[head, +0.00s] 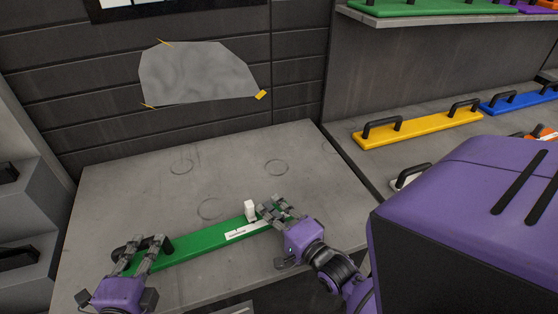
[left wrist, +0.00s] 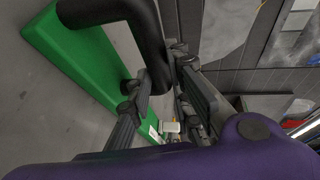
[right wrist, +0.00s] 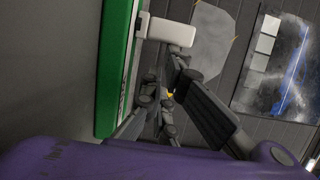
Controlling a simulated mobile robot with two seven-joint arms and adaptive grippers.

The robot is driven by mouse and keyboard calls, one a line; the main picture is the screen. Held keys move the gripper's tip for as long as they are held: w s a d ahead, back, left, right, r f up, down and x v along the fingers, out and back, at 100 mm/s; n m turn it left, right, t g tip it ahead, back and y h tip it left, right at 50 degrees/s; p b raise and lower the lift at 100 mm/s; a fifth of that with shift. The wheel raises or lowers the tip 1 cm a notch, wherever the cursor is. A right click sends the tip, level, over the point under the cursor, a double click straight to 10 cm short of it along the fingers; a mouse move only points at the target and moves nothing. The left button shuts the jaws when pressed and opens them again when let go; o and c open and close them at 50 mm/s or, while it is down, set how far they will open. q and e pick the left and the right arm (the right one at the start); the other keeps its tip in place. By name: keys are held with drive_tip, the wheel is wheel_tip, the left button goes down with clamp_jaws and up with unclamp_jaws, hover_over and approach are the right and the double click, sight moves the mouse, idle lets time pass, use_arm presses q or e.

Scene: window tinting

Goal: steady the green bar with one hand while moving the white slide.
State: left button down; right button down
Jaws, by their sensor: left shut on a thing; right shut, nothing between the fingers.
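The green bar (head: 195,247) lies on the grey table, with a black handle (head: 168,245) at its left end. It also shows in the left wrist view (left wrist: 75,55) and the right wrist view (right wrist: 115,60). My left gripper (head: 142,244) is shut on that handle; the handle (left wrist: 150,45) passes between its fingers in the left wrist view. The white slide (head: 250,209) stands up on the bar toward its right end, and sticks out in the right wrist view (right wrist: 172,31). My right gripper (head: 268,209) is shut and empty, just right of the slide; I cannot tell whether they touch.
The table (head: 120,205) is clear behind the bar. A grey sheet (head: 195,75) with yellow corners hangs on the dark wall. To the right, a shelf holds a yellow bar (head: 420,126) and a blue bar (head: 520,99). My purple body part fills the lower right.

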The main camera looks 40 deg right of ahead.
sight(254, 212)
use_arm(q)
drive_tip(key=shift+d+r, duration=0.15)
use_arm(e)
drive_tip(key=a, duration=0.2)
drive_tip(key=w+a, duration=0.1)
drive_tip(key=a, duration=0.1)
drive_tip(key=shift+a, duration=0.3)
drive_tip(key=shift+d, duration=0.15)
drive_tip(key=shift+d, duration=0.3)
drive_tip(key=d, duration=0.2)
drive_tip(key=shift+s+d, duration=0.4)
drive_tip(key=shift+s+d+f, duration=0.1)
drive_tip(key=shift+s+d, duration=0.2)
drive_tip(key=shift+s, duration=0.6)
drive_tip(key=s, duration=0.8)
drive_tip(key=shift+s, duration=0.15)
use_arm(q)
drive_tip(key=c, duration=1)
unclamp_jaws()
